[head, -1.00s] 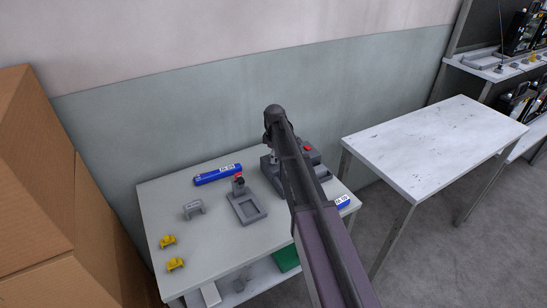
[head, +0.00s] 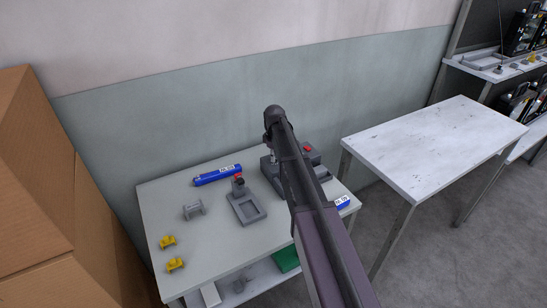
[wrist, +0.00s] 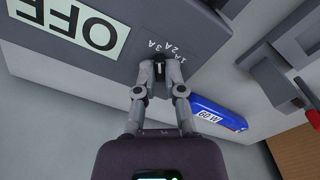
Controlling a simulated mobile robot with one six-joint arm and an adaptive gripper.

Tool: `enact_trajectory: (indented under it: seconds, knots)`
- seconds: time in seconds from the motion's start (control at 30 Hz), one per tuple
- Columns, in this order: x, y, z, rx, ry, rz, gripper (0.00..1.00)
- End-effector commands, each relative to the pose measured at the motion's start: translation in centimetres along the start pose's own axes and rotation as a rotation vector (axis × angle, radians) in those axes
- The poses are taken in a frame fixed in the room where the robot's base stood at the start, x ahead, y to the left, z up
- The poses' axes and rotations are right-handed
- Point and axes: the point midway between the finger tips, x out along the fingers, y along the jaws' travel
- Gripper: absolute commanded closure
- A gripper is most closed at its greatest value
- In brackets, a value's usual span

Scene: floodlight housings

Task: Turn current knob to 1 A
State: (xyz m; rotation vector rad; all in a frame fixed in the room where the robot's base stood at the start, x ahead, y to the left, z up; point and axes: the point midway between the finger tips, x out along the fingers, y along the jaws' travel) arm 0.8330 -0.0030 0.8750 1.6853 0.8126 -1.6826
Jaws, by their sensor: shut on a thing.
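A grey current box (wrist: 120,70) fills the upper left of the wrist view, with white labels 1 A, 2 A and 3 A (wrist: 168,50) and a large OFF sign (wrist: 85,25). My gripper (wrist: 160,72) is shut on a small dark knob (wrist: 159,68) beside these labels. Its fingers sit on either side of the knob and hide much of it. I cannot tell which mark the knob points to. In the head view the box (head: 270,171) stands at the back right of the table, partly behind my arm, which hides the gripper and knob there.
On the table (head: 215,245) are a blue bar (head: 217,176), also in the wrist view (wrist: 217,115), a grey fixture (head: 247,206), a grey bracket (head: 194,209) and two yellow pieces (head: 168,242). A blue block (head: 343,203) lies right of my arm. A bare table (head: 435,145) stands further right.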

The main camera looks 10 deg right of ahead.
Motion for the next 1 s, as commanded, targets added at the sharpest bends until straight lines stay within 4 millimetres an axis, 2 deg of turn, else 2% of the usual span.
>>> enact_trajectory:
  seconds: [1.0]
  knots:
    - [0.09,-0.32,0.15,0.944,-0.006,-0.003,1.0]
